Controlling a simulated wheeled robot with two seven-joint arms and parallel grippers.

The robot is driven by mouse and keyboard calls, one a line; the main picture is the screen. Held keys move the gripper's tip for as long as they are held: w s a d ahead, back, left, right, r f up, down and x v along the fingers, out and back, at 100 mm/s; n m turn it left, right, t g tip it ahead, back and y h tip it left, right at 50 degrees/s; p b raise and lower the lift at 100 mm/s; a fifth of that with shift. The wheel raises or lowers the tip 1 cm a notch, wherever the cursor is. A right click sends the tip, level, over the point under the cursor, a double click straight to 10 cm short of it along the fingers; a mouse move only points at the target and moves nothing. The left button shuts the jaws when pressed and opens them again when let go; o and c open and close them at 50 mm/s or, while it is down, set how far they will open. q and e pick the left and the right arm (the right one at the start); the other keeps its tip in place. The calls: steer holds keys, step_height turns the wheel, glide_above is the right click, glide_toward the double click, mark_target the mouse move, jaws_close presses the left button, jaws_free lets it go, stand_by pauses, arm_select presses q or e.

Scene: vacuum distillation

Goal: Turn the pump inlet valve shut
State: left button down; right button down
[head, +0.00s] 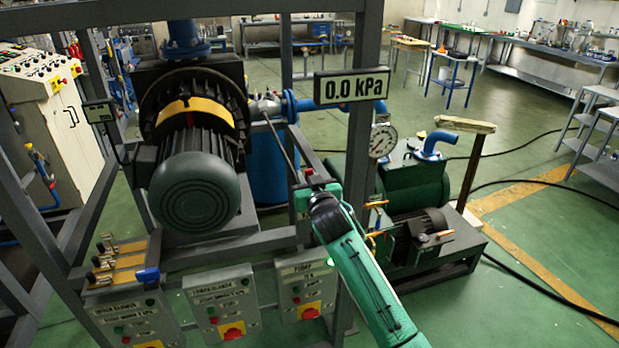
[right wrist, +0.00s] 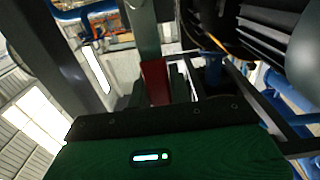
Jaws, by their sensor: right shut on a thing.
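The pump inlet valve (head: 266,106) is a silvery body on the blue pipe, left of the 0.0 kPa display in the head view. Its long grey lever (head: 280,139) slants down and right from the valve to my right gripper (head: 311,184). My right gripper is shut on the lever's end, which its fingers mostly hide in the head view. In the right wrist view, a red grip (right wrist: 155,82) sits at the jaws, with a grey-green bar above it. The exact turn of the valve cannot be read. My left gripper is not in view.
A steel frame post (head: 359,130) stands just right of my right gripper. The large dark motor (head: 194,190) is to its left. Control boxes (head: 305,289) hang below. A green pump (head: 415,180) with a round gauge (head: 383,141) stands to the right. Open floor lies beyond.

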stand_by(0.4)
steer(key=c, duration=1.3)
jaws_free()
steer(key=shift+a, duration=0.1)
steer(key=b+v, duration=0.4)
steer(key=v, duration=0.9)
steer(key=shift+s, duration=0.35)
